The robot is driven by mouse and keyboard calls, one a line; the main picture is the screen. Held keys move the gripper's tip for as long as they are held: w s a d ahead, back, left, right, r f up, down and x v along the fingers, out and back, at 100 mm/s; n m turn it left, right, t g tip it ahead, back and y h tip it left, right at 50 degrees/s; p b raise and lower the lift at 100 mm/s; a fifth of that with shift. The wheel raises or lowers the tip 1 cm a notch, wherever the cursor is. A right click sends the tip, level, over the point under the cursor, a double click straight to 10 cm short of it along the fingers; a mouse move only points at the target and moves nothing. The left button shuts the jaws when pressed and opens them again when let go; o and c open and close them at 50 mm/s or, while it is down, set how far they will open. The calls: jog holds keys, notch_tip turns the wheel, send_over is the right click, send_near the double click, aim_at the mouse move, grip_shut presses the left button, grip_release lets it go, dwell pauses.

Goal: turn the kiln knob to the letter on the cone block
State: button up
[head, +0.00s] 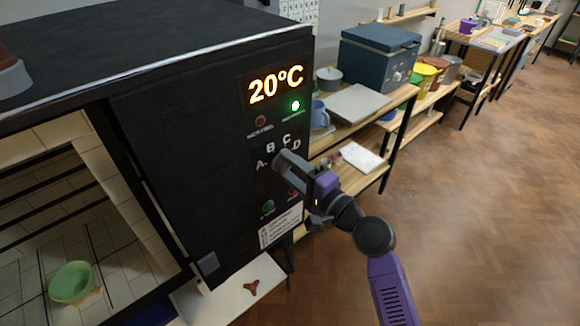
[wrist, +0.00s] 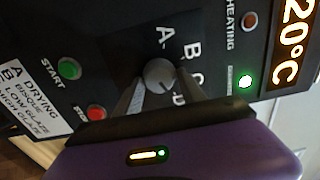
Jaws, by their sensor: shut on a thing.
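The kiln knob (wrist: 158,72) is a round grey dial on the kiln's black front panel (head: 215,130). White letters A, B, C and D (head: 286,139) curve around it. My gripper (wrist: 161,84) is shut on the knob, with one finger on each side. In the head view my gripper (head: 280,163) reaches the panel just under the letters and hides the knob. I cannot tell which letter the knob points to. D is partly covered by a finger in the wrist view. I cannot make out a cone block in either view.
The kiln display (head: 276,85) reads 20°C, with a lit green lamp (head: 295,105) below. A green start button (head: 268,207) and a red button (head: 293,193) sit below the knob. A green bowl (head: 72,282) stands inside the open kiln. Floor on the right is clear.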

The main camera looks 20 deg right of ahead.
jog(key=shift+f, duration=0.1)
jog(key=o, duration=1.2)
jog(key=b+v, duration=0.2)
jog(key=v, duration=0.6)
jog(key=shift+w, duration=0.1)
